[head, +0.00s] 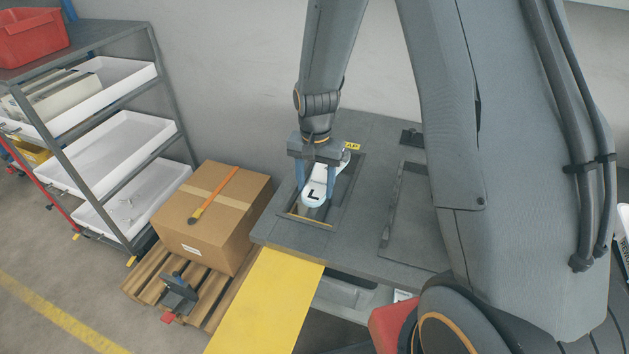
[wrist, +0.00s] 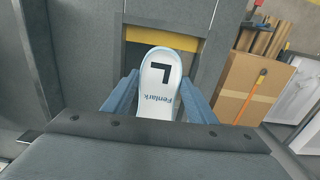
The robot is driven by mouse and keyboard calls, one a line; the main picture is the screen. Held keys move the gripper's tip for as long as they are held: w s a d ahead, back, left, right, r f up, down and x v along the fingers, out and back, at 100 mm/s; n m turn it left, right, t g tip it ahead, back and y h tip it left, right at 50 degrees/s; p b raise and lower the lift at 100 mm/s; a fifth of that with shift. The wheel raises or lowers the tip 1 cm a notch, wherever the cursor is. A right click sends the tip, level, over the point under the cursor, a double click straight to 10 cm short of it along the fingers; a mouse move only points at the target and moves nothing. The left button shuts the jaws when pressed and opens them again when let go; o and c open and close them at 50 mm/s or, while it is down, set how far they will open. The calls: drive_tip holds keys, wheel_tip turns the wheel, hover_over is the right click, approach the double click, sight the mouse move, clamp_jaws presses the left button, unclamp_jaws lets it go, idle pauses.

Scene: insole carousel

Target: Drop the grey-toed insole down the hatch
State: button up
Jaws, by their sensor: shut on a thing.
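A white insole (head: 318,187) with a black "L" is between the blue fingers of my gripper (head: 314,197), which is shut on it. The hatch's yellow edge (wrist: 162,38) shows behind the insole.
A cardboard box (head: 215,215) with an orange-handled tool on top stands on a pallet left of the bench. A yellow panel (head: 268,300) sits at the bench's front left corner. A second framed rectangle (head: 388,215) lies to the right. A shelf rack (head: 165,90) stands far left.

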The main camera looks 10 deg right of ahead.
drive_tip(key=shift+f, duration=0.25)
drive_tip(key=o, duration=1.1)
drive_tip(key=shift+o, duration=0.2)
drive_tip(key=shift+r, duration=0.15)
wheel_tip(320, 180, up, 8)
drive_tip(key=b, duration=0.1)
drive_tip(key=shift+f+b, duration=0.2)
drive_tip(key=shift+b, duration=0.1)
drive_tip(key=s+d+r+n, duration=0.1)
drive_tip(key=s+d+n, duration=0.1)
drive_tip(key=s, duration=0.5)
drive_tip(key=s+d+r+n+t, duration=0.1)
drive_tip(key=s+n, duration=0.3)
drive_tip(key=s, duration=0.4)
drive_tip(key=shift+d+r, duration=0.65)
drive_tip(key=shift+d, duration=0.15)
